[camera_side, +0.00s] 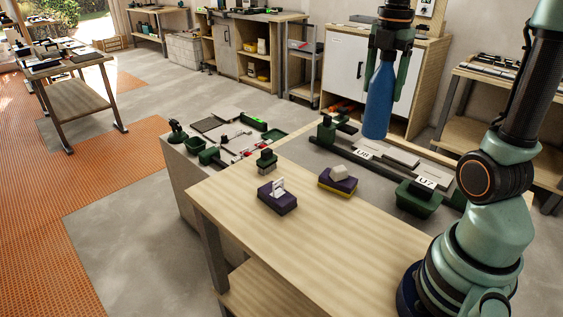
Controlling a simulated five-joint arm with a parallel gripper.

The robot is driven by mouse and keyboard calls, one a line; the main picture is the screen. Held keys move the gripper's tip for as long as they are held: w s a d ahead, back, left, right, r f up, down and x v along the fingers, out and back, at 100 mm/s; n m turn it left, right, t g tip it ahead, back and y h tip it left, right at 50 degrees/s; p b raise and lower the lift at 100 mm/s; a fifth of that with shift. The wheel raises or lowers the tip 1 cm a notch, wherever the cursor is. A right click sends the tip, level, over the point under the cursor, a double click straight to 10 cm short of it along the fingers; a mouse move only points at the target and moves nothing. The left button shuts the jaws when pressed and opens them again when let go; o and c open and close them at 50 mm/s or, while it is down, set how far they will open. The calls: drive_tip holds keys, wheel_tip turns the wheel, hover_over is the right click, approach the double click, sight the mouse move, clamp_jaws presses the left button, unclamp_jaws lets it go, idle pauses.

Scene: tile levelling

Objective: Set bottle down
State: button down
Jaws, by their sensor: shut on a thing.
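A blue bottle (378,98) hangs upright from my gripper (388,62), which is shut around its upper part. The bottle's neck and top are hidden by the gripper. Its base is in front of the grey work surface with the tiles in the picture, and it appears to be held above that surface. I cannot tell the exact height.
A wooden table (300,245) has clear room at its front. On it are a dark purple block (277,203) and a purple and yellow block (338,188). Behind are light tiles (401,157), a dark green tub (418,205) and a green-ended rail (327,134).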

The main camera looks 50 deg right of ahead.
drive_tip(key=w+a+f+m, duration=0.2)
drive_tip(key=a+f+m, duration=0.3)
drive_tip(key=a+m, duration=0.4)
drive_tip(key=w+a+f+m, duration=0.2)
drive_tip(key=a+f+m, duration=0.3)
drive_tip(key=a+m, duration=0.4)
drive_tip(key=shift+n, duration=0.9)
drive_tip(key=s+d+r, duration=0.1)
drive_tip(key=d+r, duration=0.2)
drive_tip(key=d, duration=0.3)
drive_tip(key=s+d+r, duration=0.2)
drive_tip(key=d+r, duration=0.2)
drive_tip(key=d, duration=0.2)
drive_tip(key=s+d+r, duration=0.2)
drive_tip(key=d+r, duration=0.2)
drive_tip(key=d, duration=0.3)
drive_tip(key=shift+s+d+r, duration=0.1)
drive_tip(key=shift+s+d, duration=0.05)
drive_tip(key=shift+d, duration=0.2)
drive_tip(key=shift+s+d+f, duration=0.1)
drive_tip(key=shift+f, duration=0.15)
wheel_tip(320, 180, down, 19)
drive_tip(key=shift+f, duration=0.25)
